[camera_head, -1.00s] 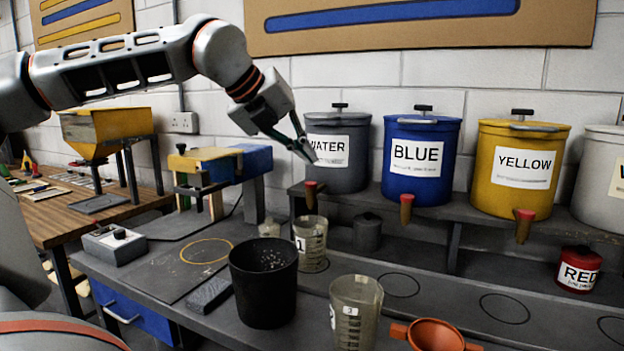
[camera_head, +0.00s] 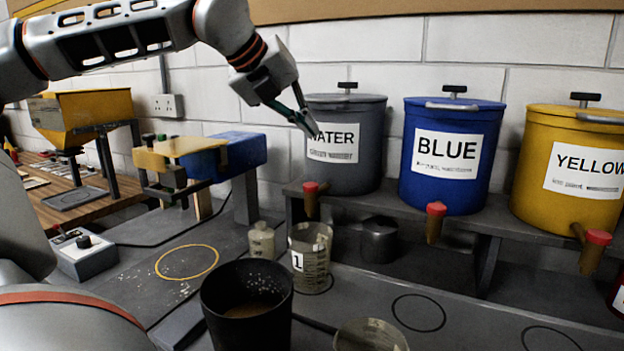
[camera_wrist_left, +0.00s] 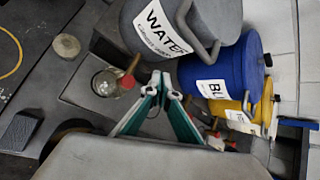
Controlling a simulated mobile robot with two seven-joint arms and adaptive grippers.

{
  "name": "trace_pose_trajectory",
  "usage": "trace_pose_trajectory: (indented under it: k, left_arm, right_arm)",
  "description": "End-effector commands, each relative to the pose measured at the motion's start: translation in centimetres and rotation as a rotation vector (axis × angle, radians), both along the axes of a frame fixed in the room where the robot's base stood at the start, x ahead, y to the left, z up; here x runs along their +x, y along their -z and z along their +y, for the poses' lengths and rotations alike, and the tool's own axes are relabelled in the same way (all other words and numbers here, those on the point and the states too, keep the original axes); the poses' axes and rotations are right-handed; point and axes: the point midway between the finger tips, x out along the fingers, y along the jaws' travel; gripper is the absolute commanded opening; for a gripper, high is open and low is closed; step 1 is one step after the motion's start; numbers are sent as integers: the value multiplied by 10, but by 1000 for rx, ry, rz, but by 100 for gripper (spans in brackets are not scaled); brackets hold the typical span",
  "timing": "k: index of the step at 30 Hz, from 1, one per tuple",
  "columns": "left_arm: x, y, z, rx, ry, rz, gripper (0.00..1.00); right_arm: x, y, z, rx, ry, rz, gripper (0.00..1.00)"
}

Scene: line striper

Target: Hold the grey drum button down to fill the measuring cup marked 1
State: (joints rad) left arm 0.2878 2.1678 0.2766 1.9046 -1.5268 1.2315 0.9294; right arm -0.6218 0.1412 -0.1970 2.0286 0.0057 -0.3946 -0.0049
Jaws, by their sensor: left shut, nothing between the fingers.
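The grey drum (camera_head: 346,178), labelled WATER, stands on the rear shelf. Its red button (camera_head: 311,187) sits on a brown spout at the drum's lower left front. The measuring cup marked 1 (camera_head: 310,262) stands upright on the bench below that spout; in the wrist view, the cup (camera_wrist_left: 105,84) shows beneath the red button (camera_wrist_left: 127,82). I cannot tell its fill level. My left gripper (camera_head: 306,122) is shut and empty, in front of the drum's label and above the button, apart from it. Its fingertips (camera_wrist_left: 165,82) show in the wrist view. My right gripper is out of view.
The blue drum (camera_head: 450,185) and yellow drum (camera_head: 575,200) stand to the right on the shelf. A black bucket (camera_head: 245,312) stands in front of cup 1, with another clear cup (camera_head: 370,338) at the bottom edge. A small grey pot (camera_head: 379,240) sits under the shelf.

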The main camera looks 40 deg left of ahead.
Motion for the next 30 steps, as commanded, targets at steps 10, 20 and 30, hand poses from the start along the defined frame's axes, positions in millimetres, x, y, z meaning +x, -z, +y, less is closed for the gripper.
trace_pose_trajectory:
  k: [10,20,30]
  left_arm:
    - [0,-1,0,0,-1,-1,0]
    - [0,6,0,1,0,1,0]
    - [0,47,-1,-1,2,4,0]
  right_arm:
    - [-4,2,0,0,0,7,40]
    - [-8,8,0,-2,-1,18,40]
    - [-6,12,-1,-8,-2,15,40]
